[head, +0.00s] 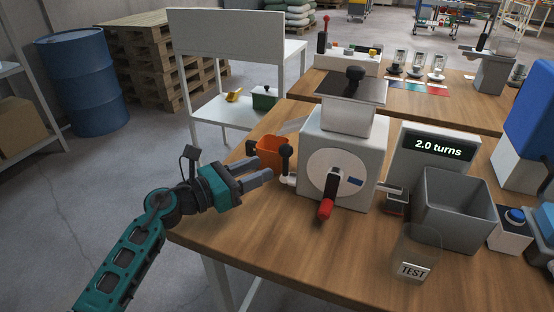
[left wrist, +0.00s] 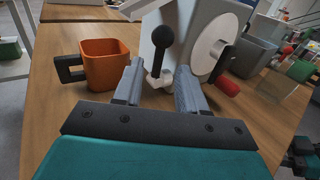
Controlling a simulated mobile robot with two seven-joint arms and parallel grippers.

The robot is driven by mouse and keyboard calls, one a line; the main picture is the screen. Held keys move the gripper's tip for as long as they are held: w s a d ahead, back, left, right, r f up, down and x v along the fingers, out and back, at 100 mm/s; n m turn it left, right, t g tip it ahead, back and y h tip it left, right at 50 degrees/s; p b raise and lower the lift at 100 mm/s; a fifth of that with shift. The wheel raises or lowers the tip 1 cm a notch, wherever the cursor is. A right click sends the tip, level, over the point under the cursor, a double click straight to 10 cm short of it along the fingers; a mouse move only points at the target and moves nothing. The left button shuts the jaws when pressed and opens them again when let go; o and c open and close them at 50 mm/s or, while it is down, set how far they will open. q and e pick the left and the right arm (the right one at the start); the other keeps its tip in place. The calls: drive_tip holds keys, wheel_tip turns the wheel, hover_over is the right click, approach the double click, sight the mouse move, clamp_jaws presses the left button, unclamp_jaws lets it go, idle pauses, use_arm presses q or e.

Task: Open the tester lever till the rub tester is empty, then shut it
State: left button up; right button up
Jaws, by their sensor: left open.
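The rub tester (head: 338,135) is a white box machine on the wooden table, with a hopper on top and a round dial with a red-handled crank (head: 326,208). A lever with a black ball knob (head: 286,151) stands upright on its left side, and I take it as the tester lever. My left gripper (head: 268,172) is open and empty, just left of the lever. In the left wrist view the lever (left wrist: 161,55) stands between and beyond the fingertips, with no clear contact. The inside of the hopper is hidden.
An orange cup (head: 268,150) with a black handle stands behind my left gripper. A display (head: 436,148) reads 2.0 turns. A grey bin (head: 455,200) and a clear beaker labelled TEST (head: 417,252) stand right of the tester. The table's front left is clear.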

sight(286, 163)
use_arm(q)
drive_tip(key=x, duration=0.5)
drive_tip(key=shift+w+d, duration=0.2)
drive_tip(key=shift+d, duration=0.05)
drive_tip(key=shift+c, duration=0.4)
clamp_jaws()
